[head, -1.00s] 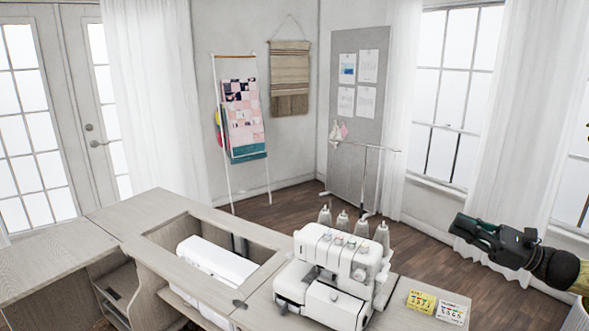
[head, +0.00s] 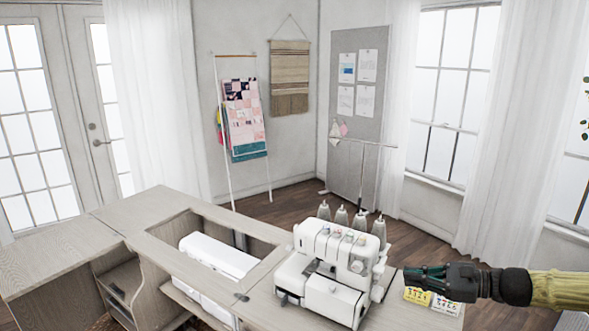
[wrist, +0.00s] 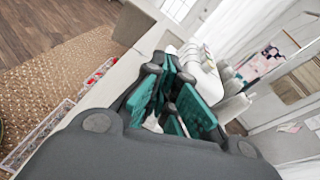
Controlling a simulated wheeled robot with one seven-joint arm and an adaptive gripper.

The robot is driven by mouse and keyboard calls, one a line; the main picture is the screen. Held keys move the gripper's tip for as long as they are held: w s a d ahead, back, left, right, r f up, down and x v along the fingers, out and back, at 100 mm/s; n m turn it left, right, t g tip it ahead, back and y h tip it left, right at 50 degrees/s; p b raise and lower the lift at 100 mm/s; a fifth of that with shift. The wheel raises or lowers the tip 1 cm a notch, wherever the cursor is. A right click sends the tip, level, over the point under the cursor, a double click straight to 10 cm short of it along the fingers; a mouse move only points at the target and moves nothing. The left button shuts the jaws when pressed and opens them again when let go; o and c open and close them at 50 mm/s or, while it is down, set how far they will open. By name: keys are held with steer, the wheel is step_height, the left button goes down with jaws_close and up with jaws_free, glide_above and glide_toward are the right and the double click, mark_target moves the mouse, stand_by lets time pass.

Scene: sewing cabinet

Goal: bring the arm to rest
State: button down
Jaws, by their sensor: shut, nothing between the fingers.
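My gripper (head: 410,279) is at the right of the head view, shut and empty. It points left, in front of the yellow card (head: 418,296) and the white card (head: 446,306) on the cabinet top, and partly hides both. In the wrist view, the teal fingers of my gripper (wrist: 172,98) are close together with nothing held. The white serger (head: 330,270) stands on the cabinet to the left of my gripper; it also shows beyond the fingers in the wrist view (wrist: 205,75). Whether my fingertips touch anything cannot be told.
A white sewing machine (head: 218,256) sits sunken in the opening of the wooden cabinet (head: 140,215). Several thread cones (head: 341,215) stand behind the serger. A grey pin board (head: 372,120) and a quilt rack (head: 245,125) are at the back. The floor behind the cabinet is clear.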

steer(key=s+a+f+n+g+h, duration=0.25)
steer(key=s+f, duration=0.25)
steer(key=f, duration=0.4)
steer(key=s+a+f+n+g+h, duration=0.1)
steer(key=s+a+f+n+h, duration=0.15)
steer(key=s+f, duration=0.45)
steer(key=s+a+f+n+g+h, duration=0.1)
steer(key=s+a+f+g+h, duration=0.15)
steer(key=f, duration=0.85)
steer(key=s+f+n+h, duration=0.2)
steer(key=s+f+n, duration=0.2)
steer(key=s, duration=0.4)
steer(key=s+f+n+h, duration=0.2)
steer(key=s+f+n, duration=0.2)
steer(key=s, duration=0.4)
steer(key=s+f+n+g+h, duration=0.1)
steer(key=s+f+n+h, duration=0.1)
steer(key=s+f+n, duration=0.3)
steer(key=shift+s+d+n, duration=0.25)
steer(key=shift+s+n, duration=0.05)
steer(key=shift+s, duration=1.4)
steer(key=shift+s+f+h, duration=0.1)
steer(key=shift+h, duration=0.15)
